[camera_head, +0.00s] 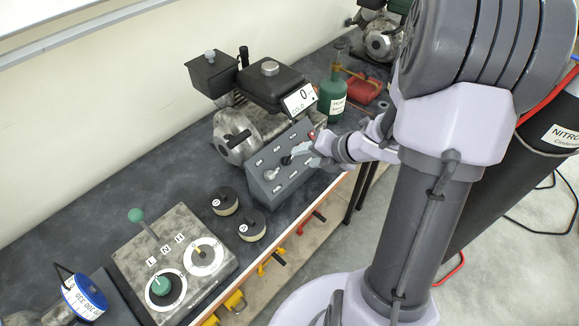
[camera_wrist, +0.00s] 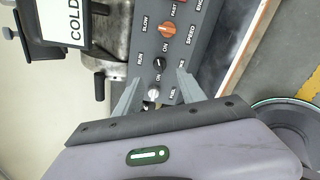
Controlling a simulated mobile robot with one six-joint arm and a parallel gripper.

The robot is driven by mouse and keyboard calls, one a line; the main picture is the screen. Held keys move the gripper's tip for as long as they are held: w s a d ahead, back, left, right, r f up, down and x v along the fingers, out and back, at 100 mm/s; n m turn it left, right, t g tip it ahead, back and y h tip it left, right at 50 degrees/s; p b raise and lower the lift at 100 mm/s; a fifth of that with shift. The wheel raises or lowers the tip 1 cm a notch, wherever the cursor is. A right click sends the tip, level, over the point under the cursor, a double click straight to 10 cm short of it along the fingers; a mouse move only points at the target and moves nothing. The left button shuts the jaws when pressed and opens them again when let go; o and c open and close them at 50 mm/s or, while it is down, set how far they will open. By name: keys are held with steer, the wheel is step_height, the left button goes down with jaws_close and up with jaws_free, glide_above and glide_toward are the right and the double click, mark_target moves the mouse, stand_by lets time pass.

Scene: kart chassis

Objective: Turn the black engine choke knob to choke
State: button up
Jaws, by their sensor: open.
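The black choke knob (camera_wrist: 160,62) sits on the grey control panel (camera_head: 263,192), between a silver fuel knob (camera_wrist: 152,93) and an orange speed knob (camera_wrist: 167,30). In the head view the black knob (camera_head: 286,160) is at the panel's middle. A RUN label is on its left in the wrist view; the label on its right is partly hidden by a finger. Which way the knob points is too small to tell. My gripper (camera_wrist: 158,76) is open and empty, its fingertips on either side of the panel's knob row, just short of the black knob. Contact is not visible.
An engine (camera_head: 236,133) with a COLD display (camera_head: 300,99) stands behind the panel. A green bottle (camera_head: 332,100) is at the right. Two round black-topped pucks (camera_head: 224,201) and a lever box (camera_head: 180,258) lie at the front left.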

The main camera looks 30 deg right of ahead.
mark_target(291, 160)
steer(key=b+x, duration=0.3)
steer(key=x, duration=0.5)
steer(key=shift+w+f, duration=0.15)
steer(key=shift+w, duration=0.05)
steer(key=shift+c, duration=0.2)
jaws_close()
steer(key=m+p, duration=0.2)
steer(key=shift+s+a+r+p, duration=0.1)
steer(key=shift+r+p, duration=0.25)
steer(key=shift+p, duration=0.05)
steer(key=m, duration=0.1)
steer(key=m+p, duration=0.1)
steer(key=m, duration=0.1)
steer(key=shift+f+p, duration=0.2)
steer(key=shift+p, duration=0.1)
steer(key=shift+f, duration=0.2)
